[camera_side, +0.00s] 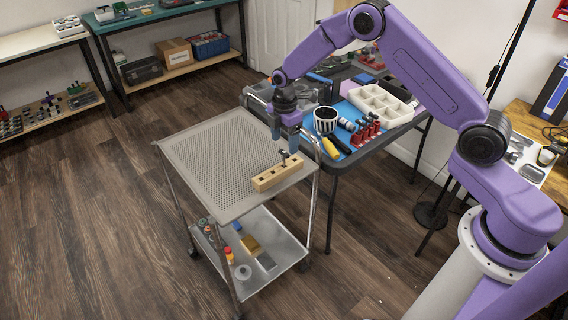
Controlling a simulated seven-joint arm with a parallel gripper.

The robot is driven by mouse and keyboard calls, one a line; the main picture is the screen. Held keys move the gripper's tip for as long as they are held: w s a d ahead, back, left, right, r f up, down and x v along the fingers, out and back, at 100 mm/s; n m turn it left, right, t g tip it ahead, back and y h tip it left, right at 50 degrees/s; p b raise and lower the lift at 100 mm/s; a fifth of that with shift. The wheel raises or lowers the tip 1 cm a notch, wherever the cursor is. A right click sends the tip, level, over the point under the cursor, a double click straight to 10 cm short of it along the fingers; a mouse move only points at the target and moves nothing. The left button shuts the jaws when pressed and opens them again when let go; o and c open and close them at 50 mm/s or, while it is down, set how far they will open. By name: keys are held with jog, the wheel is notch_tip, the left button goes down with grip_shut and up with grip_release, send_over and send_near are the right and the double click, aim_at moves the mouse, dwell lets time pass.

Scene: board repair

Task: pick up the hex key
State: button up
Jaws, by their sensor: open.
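A small dark item, which looks like the hex key (284,157), stands up out of a wooden block (266,182) with several holes. The block lies at the right front corner of the grey perforated cart top (205,165). My gripper (285,145) points down just above the block, with its blue-grey fingers apart. The dark item's top is just below the fingertips. At this size I cannot tell whether they touch it.
A black table behind the cart holds a blue mat with a divided cream tray (381,104), a striped cup (326,120), red-handled tools (368,128) and a yellow-handled tool (330,148). The left part of the cart top is clear. Its lower shelf (270,240) holds small items.

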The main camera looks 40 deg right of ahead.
aim_at(284, 152)
jog(key=shift+w+f, duration=0.1)
jog(key=shift+f, duration=2.85)
jog(key=c, duration=1.1)
